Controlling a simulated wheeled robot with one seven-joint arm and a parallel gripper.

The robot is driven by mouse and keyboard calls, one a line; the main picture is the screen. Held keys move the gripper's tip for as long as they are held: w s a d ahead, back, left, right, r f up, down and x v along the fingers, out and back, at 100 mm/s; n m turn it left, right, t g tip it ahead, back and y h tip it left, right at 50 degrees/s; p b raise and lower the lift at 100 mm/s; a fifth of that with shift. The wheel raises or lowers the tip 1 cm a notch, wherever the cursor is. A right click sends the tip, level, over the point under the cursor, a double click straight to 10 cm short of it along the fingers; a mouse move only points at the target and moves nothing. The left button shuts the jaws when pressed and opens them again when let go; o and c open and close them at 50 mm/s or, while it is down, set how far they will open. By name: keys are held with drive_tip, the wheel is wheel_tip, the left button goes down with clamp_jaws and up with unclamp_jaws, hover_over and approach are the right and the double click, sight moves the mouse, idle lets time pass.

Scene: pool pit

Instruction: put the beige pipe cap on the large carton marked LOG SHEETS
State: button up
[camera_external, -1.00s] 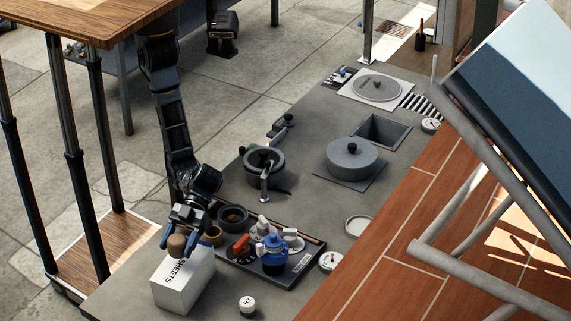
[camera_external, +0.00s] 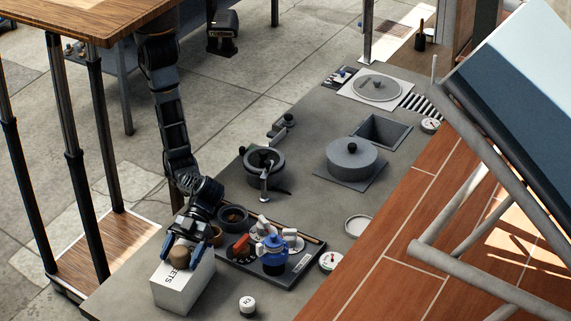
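The large carton (camera_external: 180,293) is a white box at the near left end of the grey surface, with part of its dark lettering showing on top. The beige pipe cap (camera_external: 181,257), brownish and rounded, is at my gripper, over the carton's top. My gripper (camera_external: 180,259) points down, with its blue-tipped fingers on either side of the cap, and appears shut on it. The cap hides part of the carton's top and lettering. I cannot tell whether the cap touches the carton.
A dark tray (camera_external: 283,275) with a blue-topped item and other parts lies right of the carton. A dark round bowl (camera_external: 233,217) stands behind it. A small white cap (camera_external: 247,306) sits in front. A grey lidded pot (camera_external: 351,159) stands farther back.

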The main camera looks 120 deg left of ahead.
drive_tip(key=shift+o, duration=0.3)
drive_tip(key=shift+r, duration=0.1)
drive_tip(key=b+v, duration=0.1)
drive_tip(key=v, duration=1.1)
